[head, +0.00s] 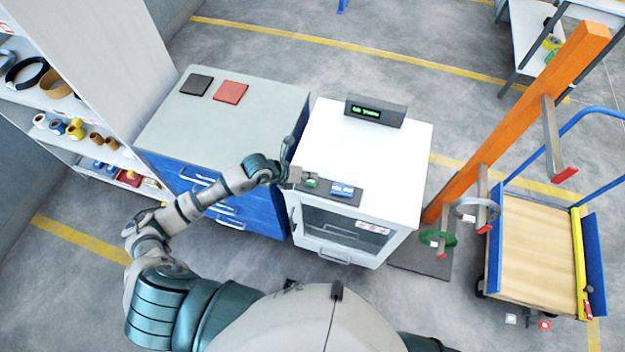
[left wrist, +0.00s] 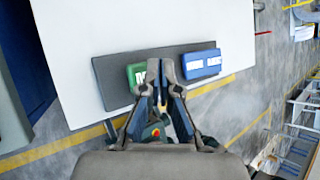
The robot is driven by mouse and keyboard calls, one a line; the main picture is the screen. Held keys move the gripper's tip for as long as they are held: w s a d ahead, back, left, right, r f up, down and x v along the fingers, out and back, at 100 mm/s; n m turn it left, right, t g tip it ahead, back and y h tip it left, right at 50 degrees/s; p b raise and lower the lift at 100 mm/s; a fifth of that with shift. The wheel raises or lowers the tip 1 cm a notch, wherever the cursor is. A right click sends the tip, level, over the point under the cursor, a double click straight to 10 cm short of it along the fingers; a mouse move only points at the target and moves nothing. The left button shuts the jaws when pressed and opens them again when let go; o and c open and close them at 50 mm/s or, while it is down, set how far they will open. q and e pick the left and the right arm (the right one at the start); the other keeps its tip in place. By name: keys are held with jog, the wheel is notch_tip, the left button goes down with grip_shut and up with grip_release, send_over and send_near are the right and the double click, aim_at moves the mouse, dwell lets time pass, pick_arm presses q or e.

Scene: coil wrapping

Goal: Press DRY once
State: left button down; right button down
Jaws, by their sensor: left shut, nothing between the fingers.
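A green button (head: 311,182) and a blue button (head: 343,190) sit on a dark panel (head: 323,194) at the front edge of the white cabinet's top. In the left wrist view the green button (left wrist: 138,76) has white lettering partly hidden by my fingers; the blue button (left wrist: 202,64) is right of them, its lettering too blurred to read surely. My left gripper (head: 298,175) is shut and empty, also seen in the left wrist view (left wrist: 162,66). Its tips overlap the green button's right edge in that view; I cannot tell whether they touch. My right gripper is out of view.
The white cabinet (head: 395,150) carries a display box (head: 376,111) with green text too small to read. A blue drawer unit (head: 262,212) stands left of it. An orange post (head: 520,120) with hooks and coils and a cart (head: 535,250) stand to the right.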

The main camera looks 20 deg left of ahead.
pick_arm(q)
jog(key=shift+a+f, duration=0.25)
jog(key=shift+f, duration=0.1)
jog(key=shift+a, duration=0.2)
jog(key=shift+d+f, duration=0.2)
jog(key=shift+a+f+b, duration=0.1)
jog(key=shift+f+b, duration=0.3)
jog(key=shift+b, duration=0.05)
dwell(0.3)
dwell(0.3)
jog(key=shift+d+r+p, duration=0.25)
jog(key=shift+r+p, duration=0.75)
jog(key=shift+r, duration=0.1)
